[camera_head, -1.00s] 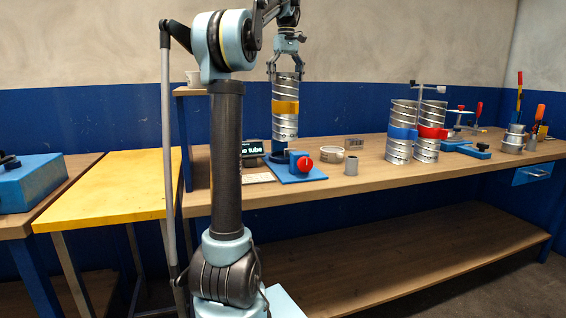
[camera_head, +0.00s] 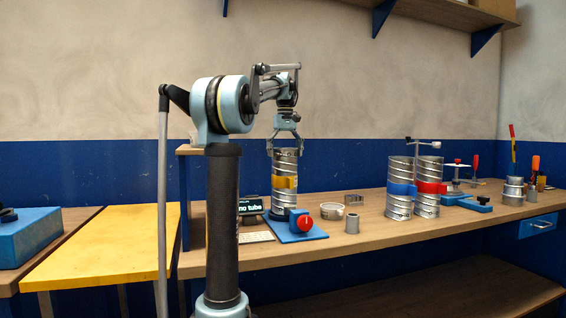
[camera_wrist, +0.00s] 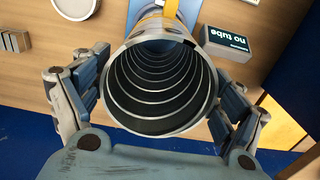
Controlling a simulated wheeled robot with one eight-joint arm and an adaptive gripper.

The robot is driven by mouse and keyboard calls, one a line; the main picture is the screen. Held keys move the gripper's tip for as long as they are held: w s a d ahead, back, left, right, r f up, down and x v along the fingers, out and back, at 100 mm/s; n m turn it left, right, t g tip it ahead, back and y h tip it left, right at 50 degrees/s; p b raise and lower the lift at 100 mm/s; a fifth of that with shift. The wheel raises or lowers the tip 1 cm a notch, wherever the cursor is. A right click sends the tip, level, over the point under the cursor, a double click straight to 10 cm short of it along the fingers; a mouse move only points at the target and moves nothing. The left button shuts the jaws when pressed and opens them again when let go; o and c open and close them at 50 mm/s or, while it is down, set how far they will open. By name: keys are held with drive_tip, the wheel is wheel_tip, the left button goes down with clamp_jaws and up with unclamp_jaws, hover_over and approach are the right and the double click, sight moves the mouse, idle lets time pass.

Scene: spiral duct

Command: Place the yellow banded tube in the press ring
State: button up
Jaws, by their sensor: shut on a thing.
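The yellow banded tube (camera_head: 285,167) is a silvery spiral duct with a yellow band, held upright by its top rim. My gripper (camera_head: 285,147) is shut on it from above. The tube's lower end is at the press ring (camera_head: 279,213), a dark blue ring on a blue base plate with a red knob; whether it is inside the ring or just above it cannot be told. In the wrist view, the tube (camera_wrist: 161,82) opens toward me between my gripper's fingers (camera_wrist: 160,95), and hides the ring.
A display (camera_head: 251,204) reading "no tube" stands left of the press. Blue-banded (camera_head: 399,200) and red-banded (camera_head: 428,200) tubes stand farther right. A yellow table (camera_head: 85,245) is at left.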

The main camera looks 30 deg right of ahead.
drive_tip(key=shift+f, duration=1.25)
drive_tip(key=o, duration=1.7)
drive_tip(key=shift+c, duration=0.2)
wheel_tip(320, 180, up, 12)
